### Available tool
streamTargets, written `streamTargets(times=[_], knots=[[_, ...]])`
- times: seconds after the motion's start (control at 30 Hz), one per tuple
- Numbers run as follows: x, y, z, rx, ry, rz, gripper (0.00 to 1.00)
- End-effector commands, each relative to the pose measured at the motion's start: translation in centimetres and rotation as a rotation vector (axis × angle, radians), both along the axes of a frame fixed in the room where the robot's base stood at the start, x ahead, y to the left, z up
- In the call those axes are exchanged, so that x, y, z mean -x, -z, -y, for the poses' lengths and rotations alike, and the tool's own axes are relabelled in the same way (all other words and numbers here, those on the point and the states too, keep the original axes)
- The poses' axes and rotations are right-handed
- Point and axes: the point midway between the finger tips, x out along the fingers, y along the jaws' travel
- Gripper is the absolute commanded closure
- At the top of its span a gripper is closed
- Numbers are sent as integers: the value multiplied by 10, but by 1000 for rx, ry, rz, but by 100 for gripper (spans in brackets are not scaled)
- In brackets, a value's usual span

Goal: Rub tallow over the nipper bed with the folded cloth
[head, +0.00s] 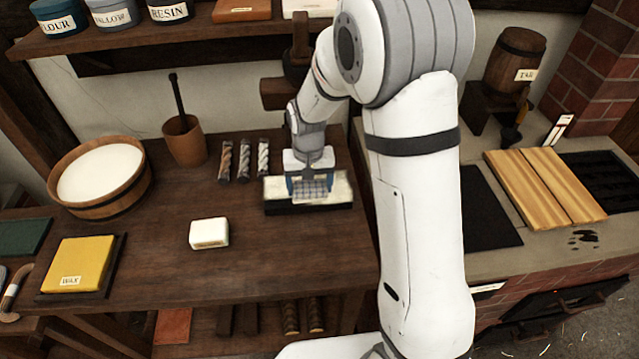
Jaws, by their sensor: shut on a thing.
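My gripper (310,184), with blue fingers, is shut on a folded checked cloth (314,193). The cloth is low over a block with a pale top and a dark base, which looks like the nipper bed (277,190). The cloth seems to touch its top, but the arm and fingers hide part of the contact. A grey jar labelled as tallow (112,14) stands on the shelf at top left.
A yellow wax block (78,264) is at left. Free bench lies around the white block. A tar barrel (514,60) is at right.

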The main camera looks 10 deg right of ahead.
Motion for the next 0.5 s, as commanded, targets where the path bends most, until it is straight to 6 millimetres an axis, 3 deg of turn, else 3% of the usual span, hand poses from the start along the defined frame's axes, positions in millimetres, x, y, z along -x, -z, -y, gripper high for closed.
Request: streamTargets(times=[0.27,0.5], knots=[[0,0,-11,0,0,1,42],[0,2,-32,0,-2,0,42]])
